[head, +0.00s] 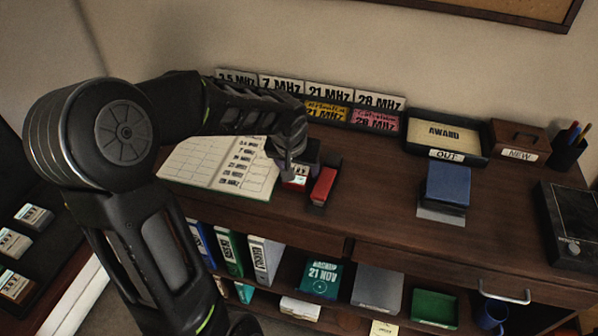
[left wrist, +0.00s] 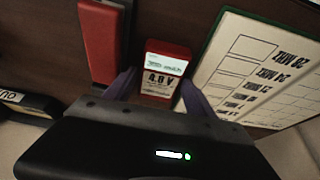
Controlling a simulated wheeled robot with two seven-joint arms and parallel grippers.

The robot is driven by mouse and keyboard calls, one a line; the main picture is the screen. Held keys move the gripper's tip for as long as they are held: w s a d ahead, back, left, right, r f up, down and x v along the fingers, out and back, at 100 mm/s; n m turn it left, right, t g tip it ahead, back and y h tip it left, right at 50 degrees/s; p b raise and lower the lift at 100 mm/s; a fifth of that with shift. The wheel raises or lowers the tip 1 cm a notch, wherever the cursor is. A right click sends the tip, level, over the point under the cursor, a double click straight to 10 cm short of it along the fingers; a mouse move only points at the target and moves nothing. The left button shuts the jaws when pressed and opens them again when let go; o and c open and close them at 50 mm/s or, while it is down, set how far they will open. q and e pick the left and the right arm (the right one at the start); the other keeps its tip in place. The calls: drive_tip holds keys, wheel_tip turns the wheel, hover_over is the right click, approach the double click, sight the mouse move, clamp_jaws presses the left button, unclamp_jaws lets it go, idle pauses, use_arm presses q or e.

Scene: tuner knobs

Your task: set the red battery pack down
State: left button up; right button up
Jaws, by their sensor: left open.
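The red battery pack (head: 297,183) is on the wooden desk, between the open logbook (head: 222,165) and a long red object (head: 323,186). In the left wrist view, the pack (left wrist: 168,53) shows a white label and a "4.8 V" marking. My left gripper (head: 294,163) is right over the pack and partly hides it in the head view. Its fingers are open, one on each side of the pack in the left wrist view (left wrist: 160,92). Whether either finger touches the pack cannot be told. My right gripper is not in view.
The long red object (left wrist: 102,40) lies close beside one finger, and the logbook (left wrist: 255,70) beside the other. Label cards (head: 330,92) line the back. A blue block (head: 447,184), the OUT tray (head: 478,157) and a black box (head: 570,225) stand to the right.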

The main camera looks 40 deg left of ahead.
sight(298, 171)
use_arm(q)
drive_tip(key=shift+f+b, duration=0.25)
drive_tip(key=shift+b, duration=0.15)
idle(0.7)
clamp_jaws()
drive_tip(key=shift+r+p, duration=0.45)
drive_tip(key=shift+r, duration=0.25)
wheel_tip(298, 171, up, 9)
idle(0.4)
idle(0.5)
